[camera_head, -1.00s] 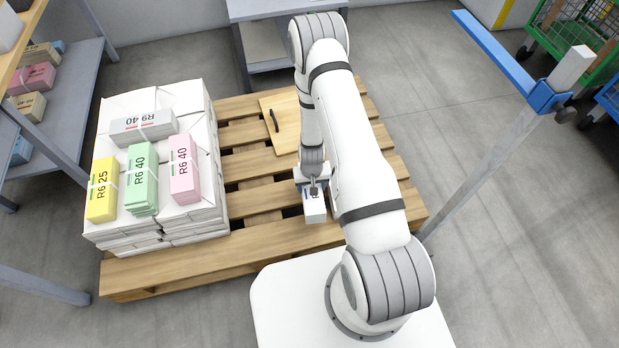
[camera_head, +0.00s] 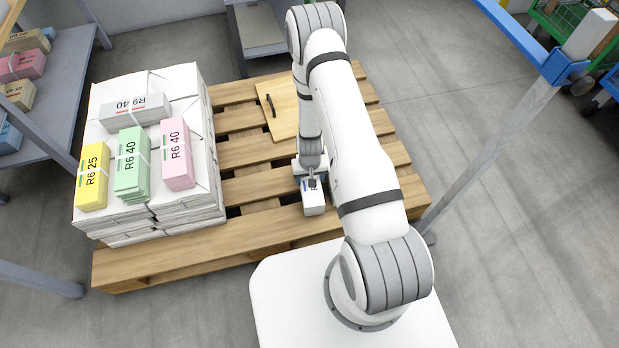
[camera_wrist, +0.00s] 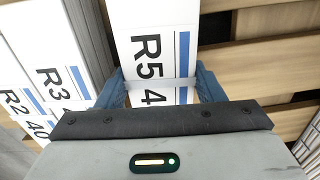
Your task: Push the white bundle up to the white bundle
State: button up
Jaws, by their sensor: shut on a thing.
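My gripper (camera_head: 312,181) points down over the right part of the pallet. It is shut on a white bundle (camera_head: 314,202), whose near end shows in the head view. In the wrist view, the blue fingers (camera_wrist: 160,90) sit on both sides of this white bundle (camera_wrist: 150,40), marked "R5 4…" with a blue stripe. Another white bundle marked R3 (camera_wrist: 50,55) lies to its left, apart from it, with a white bundle marked R2 (camera_wrist: 18,105) beyond. I cannot make out those two in the head view; my arm covers that side.
A wooden board (camera_head: 285,118) with a dark handle lies behind my gripper. A post (camera_head: 490,155) stands at right, a shelf (camera_head: 60,110) at left.

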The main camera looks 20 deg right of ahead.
jog(key=shift+f, duration=0.1)
dwell(0.5)
jog(key=o, duration=1.8)
jog(key=shift+o, duration=0.2)
notch_tip(320, 180, up, 8)
jog(key=p, duration=0.6)
